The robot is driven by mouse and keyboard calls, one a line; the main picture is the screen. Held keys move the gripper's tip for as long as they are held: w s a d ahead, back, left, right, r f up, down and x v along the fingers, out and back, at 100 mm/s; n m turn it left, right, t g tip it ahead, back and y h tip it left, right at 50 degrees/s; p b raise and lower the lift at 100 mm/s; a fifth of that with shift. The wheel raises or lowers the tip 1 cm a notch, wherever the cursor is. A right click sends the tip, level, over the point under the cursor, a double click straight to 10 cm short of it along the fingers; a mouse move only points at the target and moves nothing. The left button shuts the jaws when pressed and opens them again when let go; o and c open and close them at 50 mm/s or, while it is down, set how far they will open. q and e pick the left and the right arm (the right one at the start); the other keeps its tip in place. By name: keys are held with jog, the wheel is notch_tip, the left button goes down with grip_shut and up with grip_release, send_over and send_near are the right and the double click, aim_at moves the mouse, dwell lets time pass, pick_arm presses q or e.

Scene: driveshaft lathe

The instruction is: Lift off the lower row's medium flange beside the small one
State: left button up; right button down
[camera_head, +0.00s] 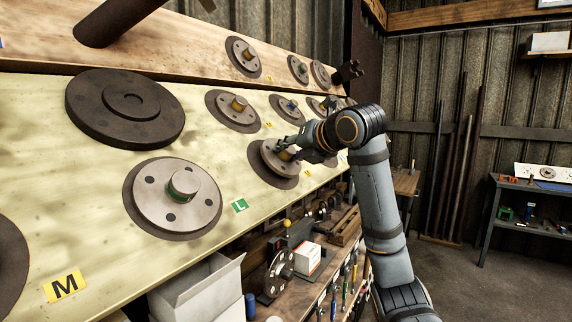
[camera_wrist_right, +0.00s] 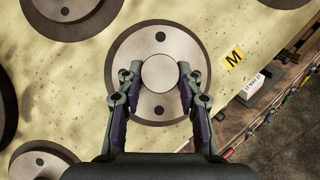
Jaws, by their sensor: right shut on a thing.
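The medium flange (camera_head: 269,160) is in the lower row of the sloping pale board, a grey disc with bolt holes and a raised hub. In the right wrist view the flange (camera_wrist_right: 160,107) fills the middle, over a darker round backing. My right gripper (camera_head: 287,151) has its fingers on both sides of the hub; they also show in the wrist view (camera_wrist_right: 158,75). It is shut on the hub. The arm hides part of the flange in the head view. I cannot tell whether the flange is clear of the board. My left gripper is not in view.
A larger flange (camera_head: 160,199) is nearer on the lower row, by a green L label (camera_head: 239,205). Another flange (camera_head: 236,107) sits above left of the gripper. A yellow M label (camera_wrist_right: 233,57) is beside the held flange. A shelf below holds a white box (camera_head: 307,258).

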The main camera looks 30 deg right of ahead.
jog(key=shift+s+d+r+p, duration=0.25)
jog(key=shift+s+r+p, duration=0.1)
jog(key=shift+s+r, duration=0.3)
jog(key=shift+s+d+r+p, duration=0.25)
jog(key=shift+s+r, duration=0.25)
jog(key=shift+r, duration=0.25)
jog(key=s+d+r+p, duration=0.1)
jog(key=s+r+p, duration=0.2)
jog(key=r+p, duration=0.1)
jog(key=shift+s+r, duration=0.15)
jog(key=shift+r, duration=0.65)
